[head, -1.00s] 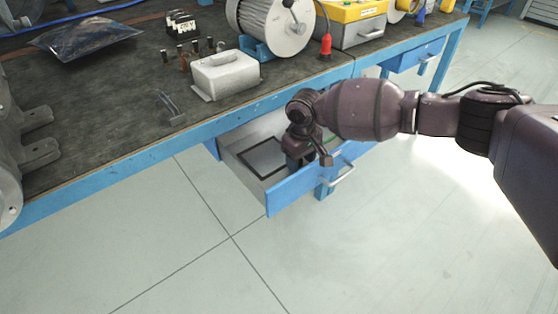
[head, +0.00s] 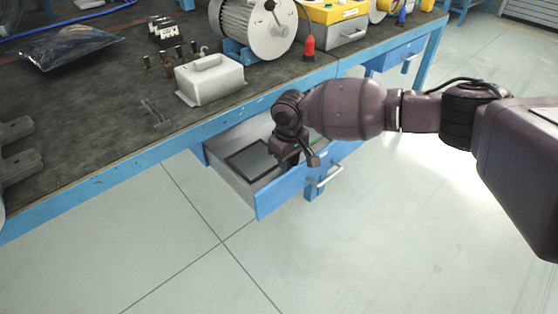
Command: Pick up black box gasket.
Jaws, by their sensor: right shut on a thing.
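The black box gasket (head: 236,171) is a thin, dark rectangular frame at the open drawer (head: 225,177) under the bench. My right gripper (head: 288,162) reaches down into the drawer at the gasket's right side. It is shut on the gasket, though its fingertips are mostly hidden by the wrist and the drawer front. Whether the gasket is clear of the drawer floor is hard to tell. My left gripper is not in view.
The blue drawer front (head: 283,190) with its handle (head: 329,176) stands just in front of my right gripper. The bench edge (head: 150,152) runs above and behind. A white cover (head: 210,80) and a motor (head: 254,27) sit on the bench. The floor in front is clear.

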